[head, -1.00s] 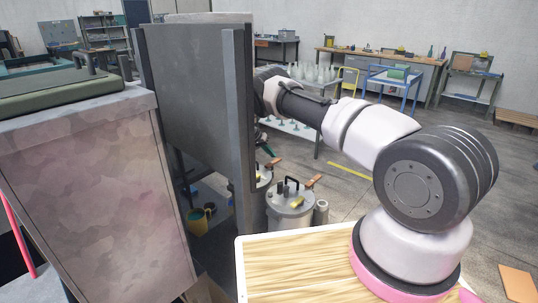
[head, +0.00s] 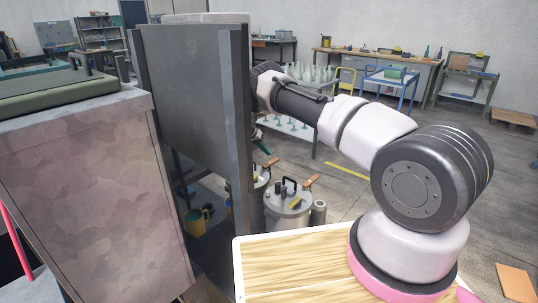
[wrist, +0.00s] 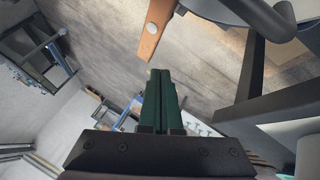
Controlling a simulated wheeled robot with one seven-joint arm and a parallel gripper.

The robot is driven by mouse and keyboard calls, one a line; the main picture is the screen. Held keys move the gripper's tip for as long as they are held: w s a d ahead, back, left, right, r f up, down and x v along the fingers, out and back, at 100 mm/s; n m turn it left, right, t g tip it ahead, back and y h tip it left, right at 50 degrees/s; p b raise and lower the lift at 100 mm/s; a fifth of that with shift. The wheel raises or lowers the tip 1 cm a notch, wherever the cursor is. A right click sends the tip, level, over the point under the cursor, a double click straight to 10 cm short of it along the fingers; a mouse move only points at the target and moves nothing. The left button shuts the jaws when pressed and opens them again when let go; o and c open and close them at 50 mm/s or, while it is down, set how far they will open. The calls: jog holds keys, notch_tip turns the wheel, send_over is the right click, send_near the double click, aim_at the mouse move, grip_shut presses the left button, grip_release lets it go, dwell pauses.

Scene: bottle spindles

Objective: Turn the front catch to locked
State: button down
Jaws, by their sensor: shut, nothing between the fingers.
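An orange-brown lever (wrist: 155,27) with a pale round pivot shows at the top of the wrist view; I take it for a catch, but cannot tell whether it is the front one. In the head view, similar orange-brown levers sit on two grey lidded pots: one lever (head: 312,181) on the nearer pot (head: 288,207), another (head: 271,163) on the pot behind. My gripper (wrist: 159,72) has its green fingers together and empty, with the tips close to the lever's end. I cannot tell whether they touch. In the head view my gripper (head: 265,148) is mostly hidden behind a dark panel.
The tall dark panel (head: 192,100) stands left of my arm and hides part of the pots. A patterned cabinet (head: 90,190) is at the left. Open floor (head: 350,160) lies to the right.

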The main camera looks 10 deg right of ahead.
jog(key=v, duration=0.8)
jog(key=shift+r, duration=0.25)
jog(key=shift+a, duration=0.1)
